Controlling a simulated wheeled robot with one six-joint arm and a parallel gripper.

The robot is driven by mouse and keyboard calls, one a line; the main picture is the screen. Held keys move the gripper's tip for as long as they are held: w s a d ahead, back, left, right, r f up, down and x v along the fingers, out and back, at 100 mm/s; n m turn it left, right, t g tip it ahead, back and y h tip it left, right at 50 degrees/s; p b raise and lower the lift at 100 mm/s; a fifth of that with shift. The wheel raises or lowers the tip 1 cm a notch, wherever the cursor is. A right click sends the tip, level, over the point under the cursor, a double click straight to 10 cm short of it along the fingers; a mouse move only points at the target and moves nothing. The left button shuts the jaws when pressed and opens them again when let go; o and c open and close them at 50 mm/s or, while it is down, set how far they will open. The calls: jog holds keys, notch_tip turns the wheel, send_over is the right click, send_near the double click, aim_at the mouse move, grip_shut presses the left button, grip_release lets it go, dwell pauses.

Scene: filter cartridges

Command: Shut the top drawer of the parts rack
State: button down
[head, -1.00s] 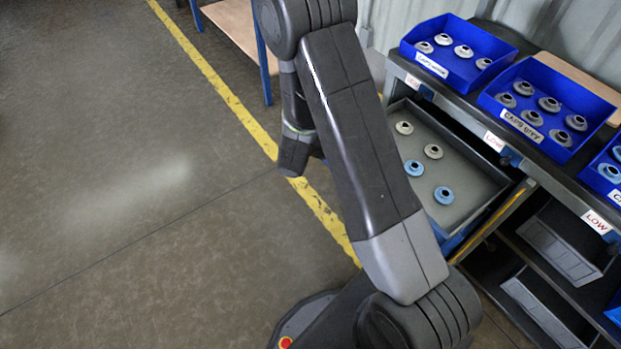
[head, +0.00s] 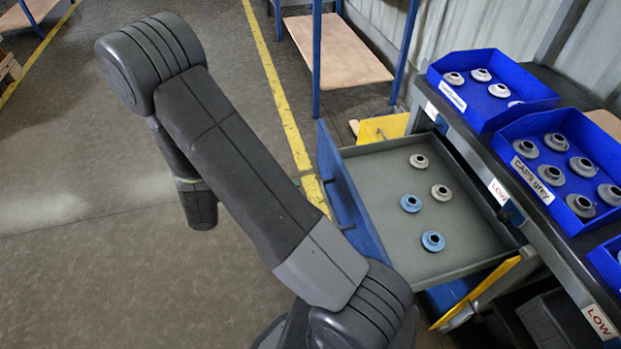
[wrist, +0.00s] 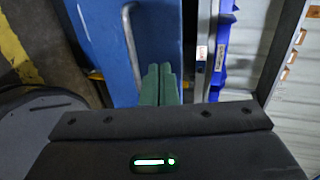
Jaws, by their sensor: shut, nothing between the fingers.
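The top drawer of the parts rack is pulled out in the head view, its grey floor (head: 390,215) in plain sight. Its blue front panel (head: 352,190) faces left and carries a handle (head: 335,203). Two pale and two blue ring-shaped parts (head: 420,161) lie inside. In the wrist view a blue panel (wrist: 102,40) with a grey bar handle (wrist: 130,45) stands just left of my gripper (wrist: 158,70). The green fingers are shut together and empty; I cannot tell whether they touch the panel. In the head view my arm shows, but not the fingers.
Blue bins of caps (head: 500,90) stand on the rack's top. A blue-legged table (head: 340,50) stands behind. Open floor (head: 90,240) lies left, with a yellow line (head: 280,90).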

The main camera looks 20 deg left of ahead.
jog(key=b, duration=0.1)
send_near(343, 183)
jog(key=x, duration=0.5)
jog(key=shift+d+f, duration=0.15)
jog(key=shift+f, duration=0.05)
jog(key=shift+w+d, duration=0.4)
jog(key=shift+d, duration=0.05)
jog(key=shift+w, duration=0.1)
